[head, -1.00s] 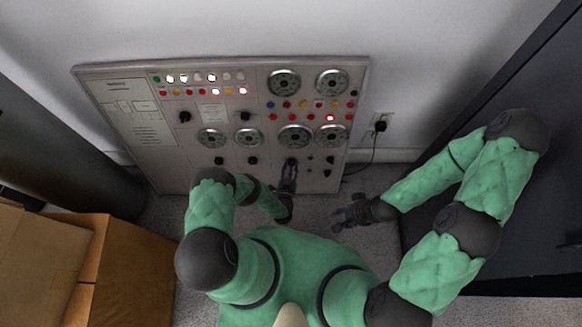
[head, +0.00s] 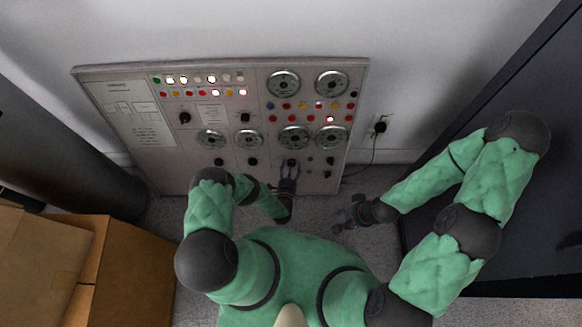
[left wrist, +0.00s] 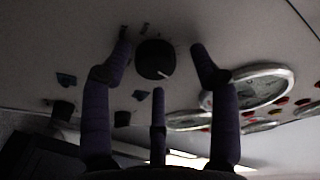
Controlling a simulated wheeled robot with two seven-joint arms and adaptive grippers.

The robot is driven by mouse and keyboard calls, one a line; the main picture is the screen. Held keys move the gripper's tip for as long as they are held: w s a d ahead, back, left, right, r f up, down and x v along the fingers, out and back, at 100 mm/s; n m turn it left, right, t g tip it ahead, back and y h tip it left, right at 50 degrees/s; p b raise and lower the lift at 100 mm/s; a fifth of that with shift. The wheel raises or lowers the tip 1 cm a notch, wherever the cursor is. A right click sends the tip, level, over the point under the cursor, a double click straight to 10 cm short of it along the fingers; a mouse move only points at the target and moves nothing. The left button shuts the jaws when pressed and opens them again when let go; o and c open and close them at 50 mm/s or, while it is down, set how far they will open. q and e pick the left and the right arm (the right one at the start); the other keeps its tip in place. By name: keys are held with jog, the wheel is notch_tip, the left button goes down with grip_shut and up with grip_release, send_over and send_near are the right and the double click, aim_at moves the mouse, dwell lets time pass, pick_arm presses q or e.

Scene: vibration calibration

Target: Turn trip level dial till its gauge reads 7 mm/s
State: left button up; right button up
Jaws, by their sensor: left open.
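A round black dial (left wrist: 155,59) with a white pointer line sits on the panel face in the left wrist view, between the spread fingertips of my left gripper (left wrist: 161,49). The fingers look apart from the dial. In the head view my left gripper (head: 290,170) is open at the panel's lower edge, below the dial (head: 291,161). A large round gauge (head: 295,137) is just above that dial; a gauge (left wrist: 258,88) also shows in the left wrist view. Its reading is too small to tell. My right gripper (head: 347,215) is off the panel; its jaw state is unclear.
The panel (head: 130,118) carries several other gauges, knobs and coloured lights. A wall socket with a cable (head: 379,126) is right of the panel. Cardboard boxes (head: 130,262) stand at lower left, a dark cabinet (head: 500,200) at right.

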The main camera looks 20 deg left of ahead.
pick_arm(q)
jog(key=shift+s, duration=0.1)
jog(key=s+d, duration=0.1)
jog(key=s, duration=1)
jog(key=shift+s+r, duration=0.35)
jog(key=shift+r, duration=0.1)
jog(key=shift+d, duration=0.1)
